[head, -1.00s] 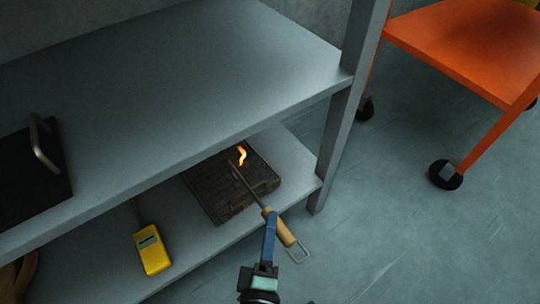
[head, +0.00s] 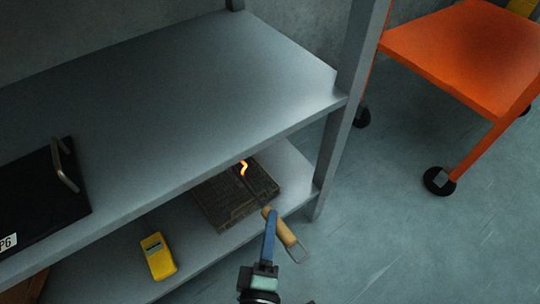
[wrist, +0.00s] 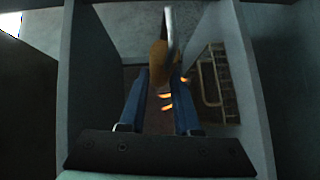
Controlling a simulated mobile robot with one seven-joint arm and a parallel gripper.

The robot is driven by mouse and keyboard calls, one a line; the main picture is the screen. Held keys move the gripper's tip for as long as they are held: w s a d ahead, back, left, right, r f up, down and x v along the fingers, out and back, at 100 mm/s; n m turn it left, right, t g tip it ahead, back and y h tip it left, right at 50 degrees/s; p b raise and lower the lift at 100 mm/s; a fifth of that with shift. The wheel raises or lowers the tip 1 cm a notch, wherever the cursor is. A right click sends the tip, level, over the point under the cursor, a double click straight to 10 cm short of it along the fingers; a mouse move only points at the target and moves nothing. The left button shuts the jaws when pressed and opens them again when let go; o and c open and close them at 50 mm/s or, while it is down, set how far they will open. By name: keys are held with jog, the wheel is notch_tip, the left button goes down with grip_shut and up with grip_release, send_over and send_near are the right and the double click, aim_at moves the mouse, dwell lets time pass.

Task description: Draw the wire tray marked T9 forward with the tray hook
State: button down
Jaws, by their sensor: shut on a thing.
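My gripper (head: 268,222) is shut on the wooden handle (head: 285,232) of the tray hook, which also shows between the fingers in the wrist view (wrist: 158,55). A metal loop is at the handle's near end. The thin shaft points toward a dark, low tray (head: 212,208) on the lower shelf. A bright orange curved glow (head: 243,168) shows over the tray. I cannot tell whether the hook touches the tray. No T9 mark is legible. The wrist view shows a wire grid (wrist: 212,75) right of the fingers.
A grey upper shelf (head: 200,90) overhangs the tray, with a post (head: 345,130) to its right. A black handled box (head: 35,205) sits on the upper shelf. A yellow device (head: 158,258) lies left of the tray. An orange cart (head: 460,50) stands right; floor between is clear.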

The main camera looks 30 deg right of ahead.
dwell(0.3)
jog(key=s+b, duration=0.4)
jog(key=s, duration=0.8)
jog(key=shift+d, duration=0.2)
dwell(0.6)
